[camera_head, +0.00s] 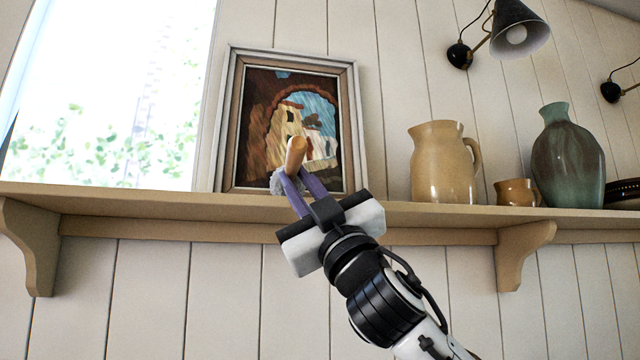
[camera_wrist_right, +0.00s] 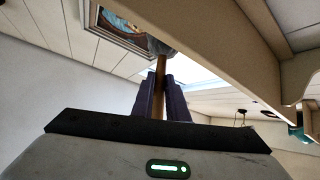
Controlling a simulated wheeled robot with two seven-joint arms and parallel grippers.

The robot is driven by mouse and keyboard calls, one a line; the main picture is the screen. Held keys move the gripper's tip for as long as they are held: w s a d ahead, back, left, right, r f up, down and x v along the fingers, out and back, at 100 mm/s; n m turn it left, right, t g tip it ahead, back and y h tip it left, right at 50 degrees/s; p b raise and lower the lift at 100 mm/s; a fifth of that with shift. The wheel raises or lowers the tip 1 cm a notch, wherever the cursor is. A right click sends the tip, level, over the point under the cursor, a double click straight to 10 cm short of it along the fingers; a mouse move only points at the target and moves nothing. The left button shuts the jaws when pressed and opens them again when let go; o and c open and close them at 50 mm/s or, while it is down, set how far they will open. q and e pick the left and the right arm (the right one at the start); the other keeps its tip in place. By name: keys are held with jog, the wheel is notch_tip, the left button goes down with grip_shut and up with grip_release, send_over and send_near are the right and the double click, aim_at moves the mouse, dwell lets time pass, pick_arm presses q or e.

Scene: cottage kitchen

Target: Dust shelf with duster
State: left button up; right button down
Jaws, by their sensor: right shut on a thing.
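The wooden shelf (camera_head: 150,199) runs across the wall in the head view, and its underside and edge (camera_wrist_right: 225,50) cross the right wrist view. My right gripper (camera_head: 297,183) is shut on the wooden handle of the duster (camera_head: 295,155), in front of the shelf edge and the framed picture. The duster's grey fluffy head (camera_head: 277,183) shows partly behind the gripper fingers, at about shelf height; I cannot tell if it touches the shelf. In the wrist view the handle (camera_wrist_right: 159,85) stands between the purple fingers, with the grey head at its far end. My left gripper is not seen.
A framed painting (camera_head: 234,120) leans on the shelf behind the duster. To the right stand a tan jug (camera_head: 440,165), a small brown cup (camera_head: 515,192), a green-brown vase (camera_head: 567,160) and dark plates (camera_head: 622,194). Wall lamps (camera_head: 515,30) hang above. The shelf's left stretch is bare.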

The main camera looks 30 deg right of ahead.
jog(key=w+a+r, duration=0.1)
jog(key=w+a, duration=0.1)
jog(key=a, duration=0.5)
jog(key=w+a+r, duration=0.1)
jog(key=w+a, duration=0.1)
jog(key=a, duration=0.4)
jog(key=s+a+b, duration=0.2)
jog(key=s, duration=0.8)
jog(key=s+a+r+b, duration=0.1)
jog(key=s+a+b, duration=0.1)
jog(key=s, duration=0.8)
jog(key=shift+a, duration=0.65)
jog(key=shift+r, duration=0.1)
